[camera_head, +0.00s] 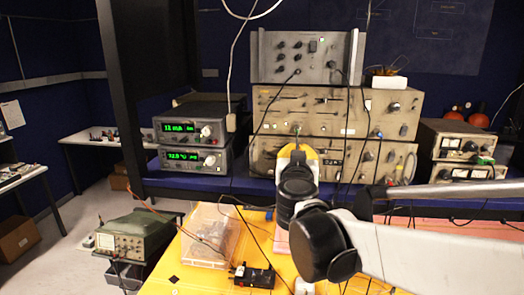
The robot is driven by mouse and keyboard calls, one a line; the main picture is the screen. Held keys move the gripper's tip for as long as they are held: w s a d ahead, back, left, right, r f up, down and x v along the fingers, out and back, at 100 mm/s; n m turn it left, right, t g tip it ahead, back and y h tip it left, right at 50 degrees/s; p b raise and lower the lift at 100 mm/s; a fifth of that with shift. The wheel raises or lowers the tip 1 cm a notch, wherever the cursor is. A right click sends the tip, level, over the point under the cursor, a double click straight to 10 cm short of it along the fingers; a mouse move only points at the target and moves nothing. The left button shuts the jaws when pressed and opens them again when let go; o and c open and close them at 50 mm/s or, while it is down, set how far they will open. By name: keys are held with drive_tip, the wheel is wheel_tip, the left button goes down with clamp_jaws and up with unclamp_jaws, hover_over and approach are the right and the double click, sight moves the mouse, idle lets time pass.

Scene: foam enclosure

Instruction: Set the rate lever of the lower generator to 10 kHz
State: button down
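The lower generator (398,166) is the bottom beige unit of the central stack. It has knobs on its right side and a round part at the far right. A similar beige generator (335,126) sits directly on top of it. My gripper (297,143) points away from the camera in front of the left-middle of these two units. The wrist hides most of it, so I cannot tell whether it is open, shut or touching the panel. The arm and gripper cover part of the lower generator's front. Its rate lever and kHz markings are too small or hidden to make out.
A grey panel unit (305,68) with cables tops the stack. Two meters with green displays (190,156) stand left; smaller units (455,150) stand right. Cables hang before the stack. A clear box (208,237) and a black box (254,277) lie on the yellow surface (180,280).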

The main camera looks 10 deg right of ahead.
drive_tip(key=c, duration=1.6)
unclamp_jaws()
drive_tip(key=shift+c, duration=0.2)
drive_tip(key=shift+o, duration=0.4)
drive_tip(key=shift+d, duration=0.25)
drive_tip(key=shift+a, duration=0.15)
drive_tip(key=v, duration=1.2)
